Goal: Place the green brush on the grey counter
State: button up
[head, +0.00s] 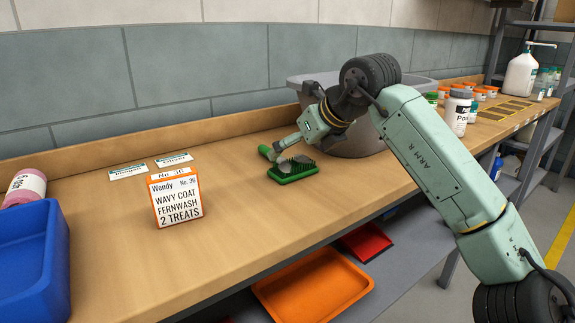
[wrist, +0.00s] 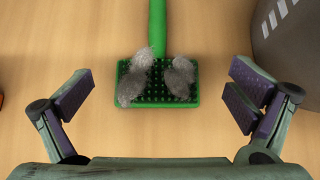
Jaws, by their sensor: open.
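The green brush (head: 294,172) lies on the wooden bench, bristles up, with clumps of grey fur on them. Its handle points toward the wall. In the wrist view the brush head (wrist: 158,98) sits between the spread fingers, and the handle runs out at the top edge. My gripper (head: 285,148) is open just over the brush, with nothing held. In the wrist view the open gripper (wrist: 162,88) has clear gaps on both sides of the brush. I cannot make out a grey counter; the bench top is wood.
A grey tub (head: 357,140) stands close behind and right of the brush. A card box (head: 175,198) and a blue bin (head: 32,262) stand to the left. White bottles (head: 457,112) and jars stand at right. A grey shelf (head: 415,262) below holds an orange tray (head: 312,287).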

aim_at(289, 160)
jog(key=x, duration=0.4)
jog(key=shift+s+a+f, duration=0.1)
jog(key=shift+a+f, duration=0.05)
jog(key=shift+f, duration=0.2)
jog(key=c, duration=1.2)
jog(key=shift+c, duration=0.2)
jog(key=shift+r, duration=0.15)
